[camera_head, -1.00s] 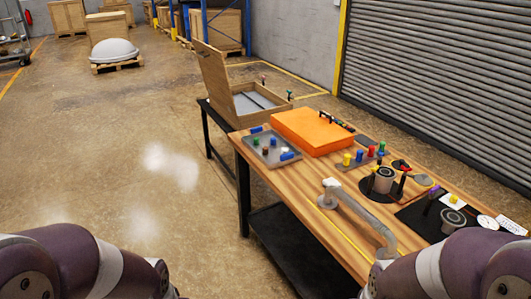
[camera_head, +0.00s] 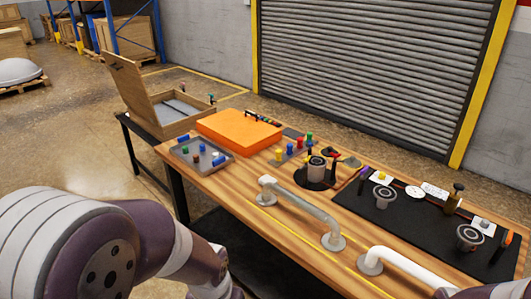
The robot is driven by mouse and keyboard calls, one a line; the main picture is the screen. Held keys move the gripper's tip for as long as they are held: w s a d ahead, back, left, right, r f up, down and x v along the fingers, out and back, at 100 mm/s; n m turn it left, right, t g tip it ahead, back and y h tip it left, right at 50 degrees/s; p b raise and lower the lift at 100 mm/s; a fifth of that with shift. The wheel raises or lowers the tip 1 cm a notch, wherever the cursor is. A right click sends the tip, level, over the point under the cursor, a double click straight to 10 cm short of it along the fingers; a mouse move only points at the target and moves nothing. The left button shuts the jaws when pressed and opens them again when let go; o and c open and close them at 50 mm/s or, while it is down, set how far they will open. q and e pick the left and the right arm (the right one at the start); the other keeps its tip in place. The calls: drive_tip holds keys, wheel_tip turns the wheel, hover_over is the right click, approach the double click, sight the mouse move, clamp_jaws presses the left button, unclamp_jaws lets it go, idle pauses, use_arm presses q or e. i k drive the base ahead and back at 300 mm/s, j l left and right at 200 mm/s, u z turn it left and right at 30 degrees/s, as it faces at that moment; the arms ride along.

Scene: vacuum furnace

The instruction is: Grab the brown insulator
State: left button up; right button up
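A grey tray (camera_head: 183,163) lies on the left part of the wooden table. Several small pieces stand in or on it, among them a small dark, brownish piece (camera_head: 197,156) that may be the brown insulator; it is too small to be sure. A green piece (camera_head: 185,150) stands beside it, and blue pieces lie near the tray's rim. My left arm fills the lower left of the head view, short of the table's front edge. Neither of my grippers is in view.
An orange block (camera_head: 238,131) lies behind the tray, with an open wooden box (camera_head: 155,116) further back. A coloured row of pegs (camera_head: 290,152) and a grey cylinder (camera_head: 316,167) stand to the right. Pale handles (camera_head: 310,212) line the front edge. A black mat (camera_head: 410,222) lies right.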

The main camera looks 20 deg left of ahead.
sight(196, 157)
drive_tip(key=i+j+z, duration=0.2)
drive_tip(key=j+z, duration=0.2)
drive_tip(key=i+j+z, duration=0.1)
drive_tip(key=j+z, duration=1.15)
drive_tip(key=j, duration=0.55)
drive_tip(key=k+j+z, duration=0.1)
drive_tip(key=j, duration=0.4)
drive_tip(key=k+j, duration=0.1)
drive_tip(key=j, duration=0.45)
drive_tip(key=j+z, duration=0.15)
drive_tip(key=j, duration=0.35)
drive_tip(key=k+j, duration=0.15)
drive_tip(key=j, duration=0.35)
drive_tip(key=k+j+z, duration=0.1)
drive_tip(key=j, duration=0.4)
drive_tip(key=k+j, duration=0.1)
drive_tip(key=j, duration=0.45)
